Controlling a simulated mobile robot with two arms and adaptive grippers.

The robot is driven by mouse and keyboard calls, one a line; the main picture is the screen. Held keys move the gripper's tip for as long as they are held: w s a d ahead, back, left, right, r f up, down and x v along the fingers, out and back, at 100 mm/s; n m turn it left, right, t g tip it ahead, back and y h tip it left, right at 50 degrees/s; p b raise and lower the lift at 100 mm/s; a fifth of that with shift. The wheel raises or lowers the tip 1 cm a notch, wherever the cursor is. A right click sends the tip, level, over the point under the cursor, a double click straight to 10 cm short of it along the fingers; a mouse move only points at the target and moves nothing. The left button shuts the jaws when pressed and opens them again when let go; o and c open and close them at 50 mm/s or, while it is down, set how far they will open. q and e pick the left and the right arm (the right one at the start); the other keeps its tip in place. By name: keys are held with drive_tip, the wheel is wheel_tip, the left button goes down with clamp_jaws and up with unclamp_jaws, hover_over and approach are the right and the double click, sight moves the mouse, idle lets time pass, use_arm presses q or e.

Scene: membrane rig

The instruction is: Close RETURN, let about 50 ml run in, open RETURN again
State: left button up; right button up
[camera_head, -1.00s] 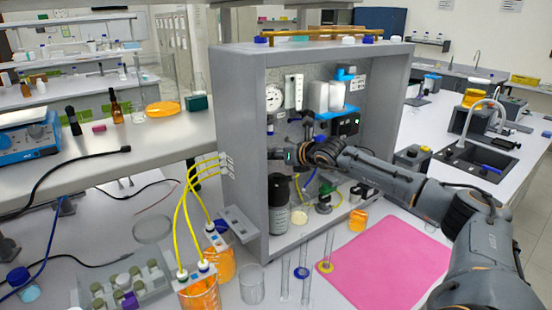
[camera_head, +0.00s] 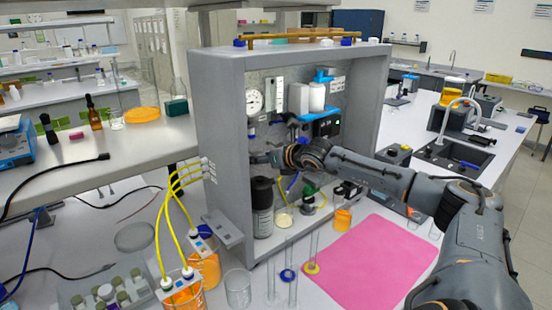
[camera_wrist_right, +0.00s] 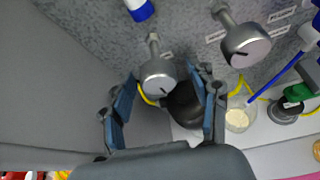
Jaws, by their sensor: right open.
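In the right wrist view a round grey valve knob (camera_wrist_right: 158,80) with a dark pointer mark sits between the two fingers of my right gripper (camera_wrist_right: 167,92). The fingers are open on either side of it; I cannot tell whether they touch it. A second grey knob (camera_wrist_right: 246,44) is on the panel to the right. The small labels are unreadable, so I cannot tell which knob is RETURN. In the head view my right gripper (camera_head: 264,158) reaches inside the grey rig cabinet (camera_head: 221,110), partly hiding the valves. My left gripper is not in view.
Yellow tubes (camera_head: 160,225) run from the cabinet side into orange-filled beakers (camera_head: 183,297). Slim glass cylinders (camera_head: 289,275) stand in front. A pink mat (camera_head: 370,262) lies at right.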

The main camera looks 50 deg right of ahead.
drive_tip(key=v, duration=1)
drive_tip(key=shift+s+a, duration=0.1)
idle(0.5)
